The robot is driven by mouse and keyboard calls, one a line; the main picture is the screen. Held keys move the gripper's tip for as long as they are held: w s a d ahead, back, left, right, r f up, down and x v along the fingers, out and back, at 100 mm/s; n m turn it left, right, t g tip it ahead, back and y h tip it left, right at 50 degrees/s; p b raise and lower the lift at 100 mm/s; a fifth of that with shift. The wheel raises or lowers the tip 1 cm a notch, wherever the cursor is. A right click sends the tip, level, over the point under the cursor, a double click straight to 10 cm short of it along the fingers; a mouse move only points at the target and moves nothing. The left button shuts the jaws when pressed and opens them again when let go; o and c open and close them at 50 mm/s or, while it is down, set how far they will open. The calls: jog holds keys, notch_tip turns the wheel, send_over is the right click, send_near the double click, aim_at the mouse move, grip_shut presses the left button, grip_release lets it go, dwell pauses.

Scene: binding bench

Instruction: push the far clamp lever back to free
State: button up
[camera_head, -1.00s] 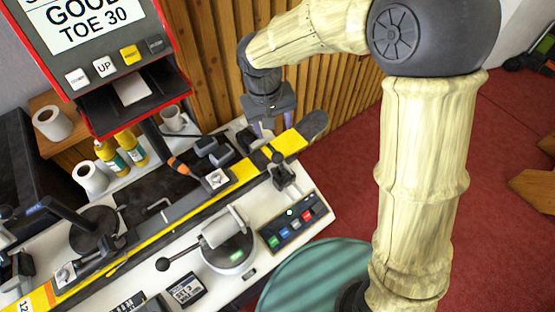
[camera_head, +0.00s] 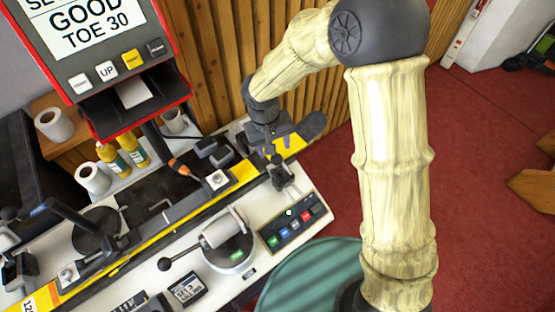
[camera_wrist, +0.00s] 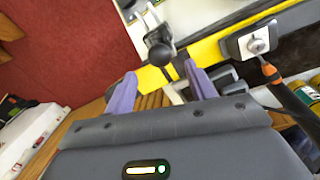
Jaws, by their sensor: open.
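The far clamp (camera_head: 282,178) stands at the far end of the long black-and-yellow ski (camera_head: 243,176). Its lever ends in a dark ball knob (camera_wrist: 161,54), clear in the wrist view. My gripper (camera_wrist: 160,88) has its two purple fingers apart, with nothing held between them. The knob shows just beyond the fingertips, about midway between them; I cannot tell if they touch. In the head view my gripper (camera_head: 268,140) is close above the far clamp, and its fingers are mostly hidden.
A control box with coloured buttons (camera_head: 292,221) lies in front of the far clamp. An orange-handled tool (camera_head: 182,169) lies behind the ski. The red-framed screen (camera_head: 100,40) rises at left. A slatted wood wall (camera_head: 215,60) stands behind.

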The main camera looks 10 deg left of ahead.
aim_at(276, 158)
jog(key=f, duration=0.3)
jog(key=f+p, duration=0.1)
jog(key=f, duration=0.2)
jog(key=d+f, duration=0.1)
jog(key=f, duration=0.2)
jog(key=shift+w+f+p, duration=0.15)
jog(key=shift+w+p, duration=0.15)
grip_shut()
